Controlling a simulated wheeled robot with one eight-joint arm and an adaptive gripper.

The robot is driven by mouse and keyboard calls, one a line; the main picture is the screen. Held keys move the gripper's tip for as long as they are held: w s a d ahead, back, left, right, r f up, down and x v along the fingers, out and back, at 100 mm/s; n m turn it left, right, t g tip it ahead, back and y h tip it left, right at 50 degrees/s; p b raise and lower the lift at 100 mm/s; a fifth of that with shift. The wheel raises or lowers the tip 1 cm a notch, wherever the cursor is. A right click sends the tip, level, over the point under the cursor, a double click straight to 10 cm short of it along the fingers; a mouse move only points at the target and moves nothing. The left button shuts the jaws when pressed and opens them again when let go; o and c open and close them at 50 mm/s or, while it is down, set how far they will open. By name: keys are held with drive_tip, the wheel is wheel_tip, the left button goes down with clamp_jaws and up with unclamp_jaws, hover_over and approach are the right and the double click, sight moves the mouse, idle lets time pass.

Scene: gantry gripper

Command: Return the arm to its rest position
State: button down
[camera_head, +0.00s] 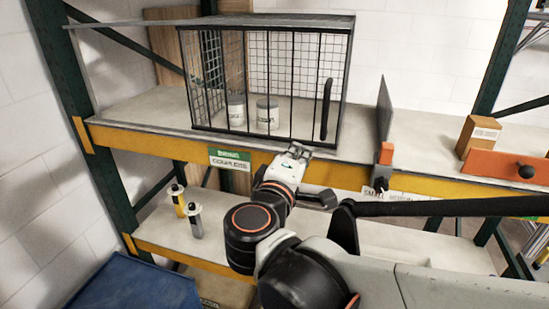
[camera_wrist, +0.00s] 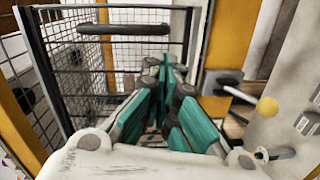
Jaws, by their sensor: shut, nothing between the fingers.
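My gripper (camera_head: 301,149) is at the end of my arm, in front of the upper shelf's yellow edge and just below the right part of the wire cage (camera_head: 262,20). In the wrist view its teal-padded fingers (camera_wrist: 167,70) come together at the tips, with nothing seen between them. The cage's front is closed by a barred door with a dark upright handle (camera_head: 326,108). The handle also shows beyond the fingers in the wrist view (camera_wrist: 123,29). My arm reaches up from the bottom middle of the head view and hides part of the lower shelf.
Two white tubs (camera_head: 267,114) stand inside the cage. An upright grey panel (camera_head: 384,112), a cardboard box (camera_head: 478,135) and an orange part (camera_head: 505,168) are to the right. Two bottles (camera_head: 195,220) stand on the lower shelf. A blue bin (camera_head: 135,285) is at bottom left.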

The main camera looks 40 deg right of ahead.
drive_tip(key=v, duration=0.4)
drive_tip(key=shift+w, duration=0.15)
wheel_tip(320, 180, down, 15)
drive_tip(key=g+y+b, duration=0.1)
drive_tip(key=y+b, duration=0.2)
drive_tip(key=b, duration=0.5)
drive_tip(key=a+f+m+y+b, duration=0.1)
drive_tip(key=a+f+y+b, duration=0.3)
drive_tip(key=f+b, duration=0.4)
drive_tip(key=a+f+m+y+b, duration=0.2)
drive_tip(key=a+f+b, duration=0.3)
drive_tip(key=f+b, duration=0.3)
drive_tip(key=a+f+m+g+y+b, duration=0.1)
drive_tip(key=a+f+y+b, duration=0.4)
drive_tip(key=f, duration=0.9)
drive_tip(key=b, duration=0.3)
drive_tip(key=shift+f+y, duration=0.3)
drive_tip(key=shift+f, duration=0.1)
